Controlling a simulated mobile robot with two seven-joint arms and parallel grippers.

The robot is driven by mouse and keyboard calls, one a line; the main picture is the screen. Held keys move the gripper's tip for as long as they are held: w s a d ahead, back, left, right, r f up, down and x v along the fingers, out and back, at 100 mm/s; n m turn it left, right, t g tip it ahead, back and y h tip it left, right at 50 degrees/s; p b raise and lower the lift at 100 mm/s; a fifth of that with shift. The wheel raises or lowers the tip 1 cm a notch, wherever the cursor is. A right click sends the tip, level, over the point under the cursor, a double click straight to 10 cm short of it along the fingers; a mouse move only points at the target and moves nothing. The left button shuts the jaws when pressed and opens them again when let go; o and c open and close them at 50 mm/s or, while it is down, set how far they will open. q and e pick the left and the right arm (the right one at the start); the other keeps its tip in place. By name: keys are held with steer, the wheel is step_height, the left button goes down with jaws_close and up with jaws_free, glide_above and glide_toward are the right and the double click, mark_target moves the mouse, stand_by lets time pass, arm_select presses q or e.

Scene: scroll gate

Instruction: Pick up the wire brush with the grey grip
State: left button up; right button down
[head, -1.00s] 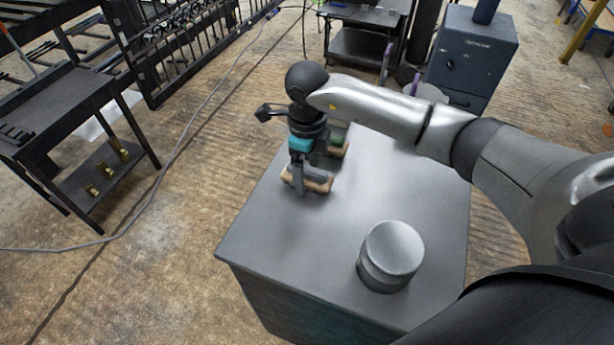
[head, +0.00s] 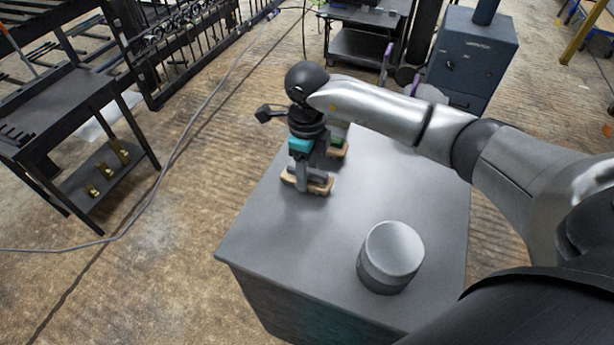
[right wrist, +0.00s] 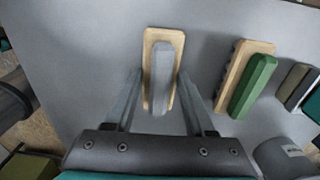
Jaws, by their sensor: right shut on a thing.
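The wire brush with the grey grip (right wrist: 162,75) lies on the grey table top, its tan wooden base under a grey block-shaped grip. In the head view this brush (head: 318,185) is partly hidden by my right gripper (head: 302,180), which points down over it. In the right wrist view my right gripper (right wrist: 163,95) has a finger on each side of the brush and is shut on it. A second brush with a green grip (right wrist: 254,85) lies to the right of it in the right wrist view, and behind it in the head view (head: 337,147). My left gripper is not in view.
A round grey metal canister (head: 391,257) stands near the front of the table (head: 290,240). Part of another grey-gripped block (right wrist: 297,85) shows beyond the green brush. A black shelf rack (head: 75,100) stands on the left, and a blue-grey cabinet (head: 472,55) stands behind.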

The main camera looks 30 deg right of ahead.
steer(key=shift+r, duration=0.1)
step_height(320, 180, up, 20)
steer(key=p, duration=0.2)
stand_by(0.4)
